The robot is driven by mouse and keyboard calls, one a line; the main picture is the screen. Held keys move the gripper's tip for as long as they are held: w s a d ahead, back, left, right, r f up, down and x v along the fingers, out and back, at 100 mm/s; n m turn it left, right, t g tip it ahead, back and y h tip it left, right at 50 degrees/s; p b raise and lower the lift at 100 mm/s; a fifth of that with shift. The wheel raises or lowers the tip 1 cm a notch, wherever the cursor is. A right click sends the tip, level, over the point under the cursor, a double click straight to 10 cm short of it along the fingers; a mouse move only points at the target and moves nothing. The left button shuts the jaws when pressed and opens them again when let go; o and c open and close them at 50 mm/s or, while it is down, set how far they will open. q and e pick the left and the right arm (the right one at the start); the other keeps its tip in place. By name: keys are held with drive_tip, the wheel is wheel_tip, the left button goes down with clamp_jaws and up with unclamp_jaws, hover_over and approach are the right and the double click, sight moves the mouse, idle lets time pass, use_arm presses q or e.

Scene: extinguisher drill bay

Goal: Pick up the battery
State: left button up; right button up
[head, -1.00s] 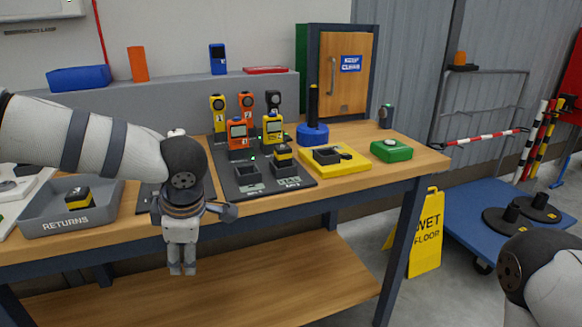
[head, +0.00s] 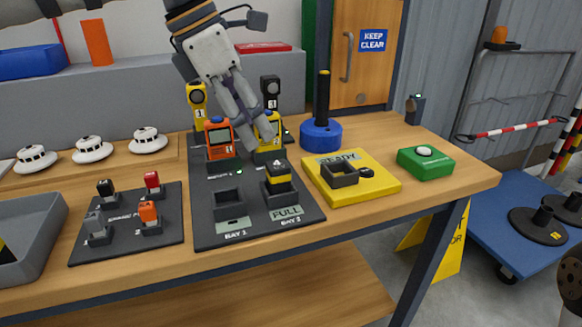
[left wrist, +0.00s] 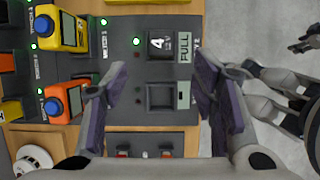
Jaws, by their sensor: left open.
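A black and yellow battery (head: 279,180) stands in the charger's bay 2, marked FULL. In the left wrist view the battery (left wrist: 158,43) shows its top with a white 4. My left gripper (head: 256,130) is open and empty, pointing down above the charger (head: 257,231), behind and above the battery in the head view. In the left wrist view the left gripper (left wrist: 162,70) has its fingers apart, over the charger near the empty bay 1 (left wrist: 160,96); the battery lies just beyond the fingertips.
Yellow and orange gas detectors (head: 219,137) stand close behind the battery. A yellow READY tray (head: 351,190) and a green box (head: 425,161) are to its right. A black plate with small clips (head: 127,225) and a grey tray (head: 48,230) are to its left.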

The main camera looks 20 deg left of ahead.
sight(277, 165)
use_arm(q)
drive_tip(key=f, duration=0.1)
drive_tip(key=d+f, duration=0.1)
drive_tip(key=f, duration=0.1)
drive_tip(key=shift+s+d+f, duration=0.2)
drive_tip(key=shift+s+f, duration=0.05)
drive_tip(key=shift+f, duration=0.15)
drive_tip(key=x, duration=0.3)
drive_tip(key=w+x, duration=0.1)
drive_tip(key=x, duration=0.2)
drive_tip(key=shift+w+d+f+b, duration=0.15)
drive_tip(key=shift+w+d+b, duration=0.1)
drive_tip(key=shift+b, duration=0.1)
clamp_jaws()
